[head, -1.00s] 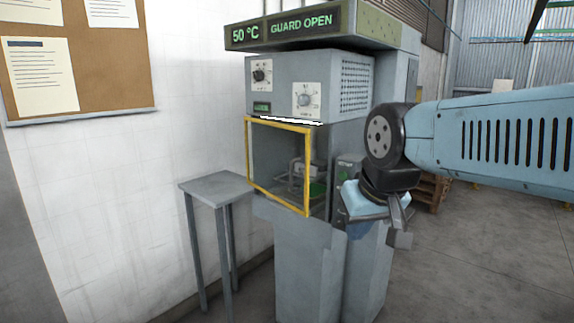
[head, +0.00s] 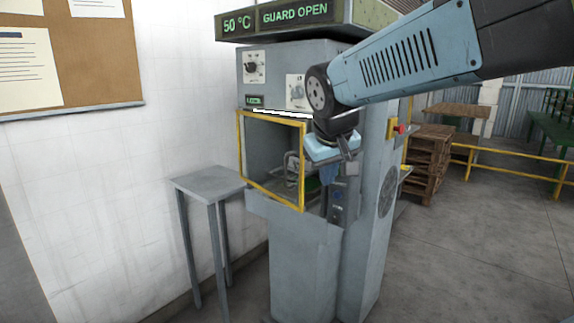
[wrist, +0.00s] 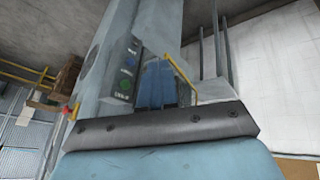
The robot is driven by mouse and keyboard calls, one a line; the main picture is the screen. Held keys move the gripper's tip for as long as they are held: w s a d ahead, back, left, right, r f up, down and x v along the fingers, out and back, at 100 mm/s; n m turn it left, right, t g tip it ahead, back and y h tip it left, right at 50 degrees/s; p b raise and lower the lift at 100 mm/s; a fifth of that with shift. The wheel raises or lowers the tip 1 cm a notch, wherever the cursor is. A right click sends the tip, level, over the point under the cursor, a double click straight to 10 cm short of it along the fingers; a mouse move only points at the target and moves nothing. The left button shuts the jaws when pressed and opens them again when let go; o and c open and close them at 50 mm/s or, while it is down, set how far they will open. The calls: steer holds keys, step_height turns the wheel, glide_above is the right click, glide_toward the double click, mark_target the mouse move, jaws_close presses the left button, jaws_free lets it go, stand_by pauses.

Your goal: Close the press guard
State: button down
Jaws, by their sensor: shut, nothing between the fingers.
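The press (head: 312,235) is a grey machine whose sign (head: 292,13) reads "GUARD OPEN" and 50 °C. Its guard (head: 303,165) is a yellow-edged frame at the front of the work chamber; its yellow edge also shows in the wrist view (wrist: 181,76). My gripper (head: 328,176) is at the right side of the chamber, pointing down, just right of the guard's right edge in the head view. In the wrist view its blue fingers (wrist: 156,84) are together and empty, between the button panel and the yellow edge. I cannot tell whether they touch the guard.
A button panel (head: 339,203) is on the press close beside my gripper; it also shows in the wrist view (wrist: 128,68). A small grey table (head: 207,184) stands left of the press. Wooden pallets (head: 428,165) and a yellow rail (head: 515,158) are at the right.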

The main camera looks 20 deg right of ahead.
steer(key=w+a+r+n+h, duration=0.1)
steer(key=w+a, duration=0.2)
steer(key=w, duration=0.7)
steer(key=w+a+n, duration=0.1)
steer(key=w+a, duration=0.1)
steer(key=w, duration=0.7)
steer(key=shift+t+h, duration=0.3)
steer(key=shift+t, duration=0.1)
steer(key=x, duration=0.8)
steer(key=shift+w+f, duration=0.2)
steer(key=shift+f, duration=0.15)
steer(key=shift+w+d+f, duration=0.1)
steer(key=shift+w+d, duration=0.25)
steer(key=shift+d, duration=0.3)
steer(key=shift+w+d+f, duration=0.1)
steer(key=shift+w+d, duration=0.25)
steer(key=shift+d, duration=0.25)
steer(key=shift+w+d+f, duration=0.1)
steer(key=shift+w+d, duration=0.25)
steer(key=shift+d, duration=0.3)
